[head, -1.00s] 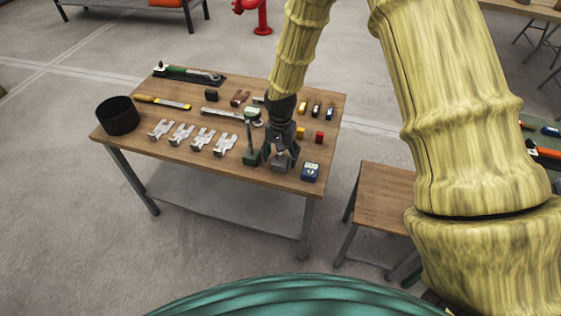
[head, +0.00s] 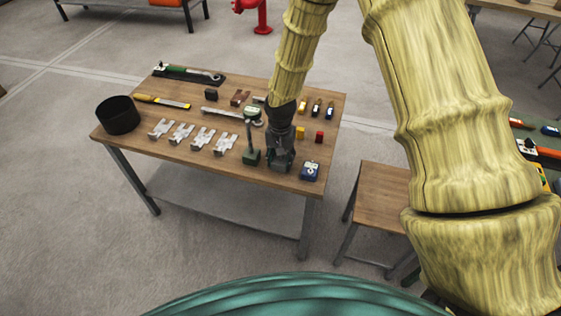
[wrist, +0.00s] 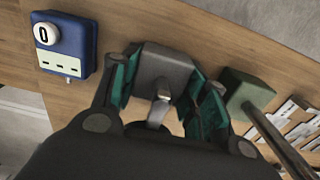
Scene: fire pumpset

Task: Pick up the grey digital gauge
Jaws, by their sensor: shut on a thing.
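The grey digital gauge (wrist: 162,66) shows in the wrist view as a grey block with a short silver stem, near the front edge of the wooden table. My gripper (head: 280,160) points down over it near the table's front right. In the wrist view, the teal-padded fingers of my gripper (wrist: 165,78) are closed on both sides of the gauge. In the head view the gripper hides most of the gauge. I cannot tell whether it still touches the table.
A green stand with a rod (head: 251,157) is close on the left, and a blue meter (head: 310,171) is on the right. Metal brackets (head: 203,139), a black bin (head: 118,116) and small bottles share the table (head: 250,178). A stool (head: 382,195) stands at right.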

